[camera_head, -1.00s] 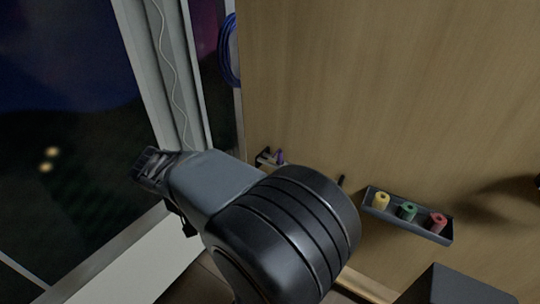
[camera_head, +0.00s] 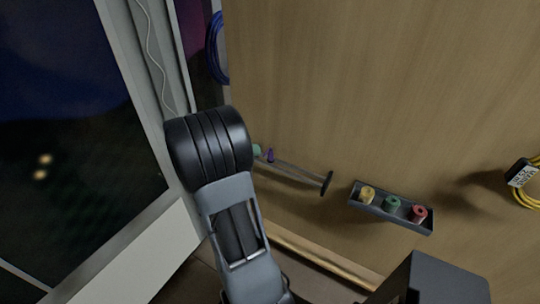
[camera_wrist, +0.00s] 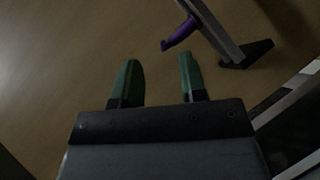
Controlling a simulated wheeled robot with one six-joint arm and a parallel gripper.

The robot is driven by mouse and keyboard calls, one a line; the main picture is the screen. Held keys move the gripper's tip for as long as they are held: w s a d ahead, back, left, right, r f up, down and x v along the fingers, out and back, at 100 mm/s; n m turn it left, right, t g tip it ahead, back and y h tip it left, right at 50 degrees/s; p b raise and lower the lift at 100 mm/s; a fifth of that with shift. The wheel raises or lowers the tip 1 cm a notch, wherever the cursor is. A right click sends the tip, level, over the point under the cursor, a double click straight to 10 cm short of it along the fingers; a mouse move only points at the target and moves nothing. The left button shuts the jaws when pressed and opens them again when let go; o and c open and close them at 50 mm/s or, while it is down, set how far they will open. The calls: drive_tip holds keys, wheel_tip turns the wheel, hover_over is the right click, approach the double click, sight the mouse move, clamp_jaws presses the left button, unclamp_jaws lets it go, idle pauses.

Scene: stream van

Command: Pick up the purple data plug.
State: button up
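The purple data plug (camera_head: 270,155) sits at a thin grey rail (camera_head: 298,171) on the wood panel, just right of my arm in the head view. In the wrist view the purple plug (camera_wrist: 179,35) hangs slantwise from the rail's edge (camera_wrist: 212,28), near the top. My gripper (camera_wrist: 158,82) is open with two green-tipped fingers and nothing between them. The plug lies beyond the fingertips, ahead of the right finger and apart from it.
A black bracket (camera_head: 327,183) ends the rail. A grey tray (camera_head: 406,220) with yellow, green and red spools is to the right. Coiled blue cable (camera_head: 216,48) and yellow cable (camera_head: 524,196) hang on either side.

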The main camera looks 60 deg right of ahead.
sight(265, 154)
drive_tip(key=shift+p+x, duration=1.1)
drive_tip(key=shift+x, duration=1.75)
drive_tip(key=shift+w+f, duration=0.1)
drive_tip(key=shift+f, duration=0.1)
drive_tip(key=shift+c, duration=0.5)
clamp_jaws()
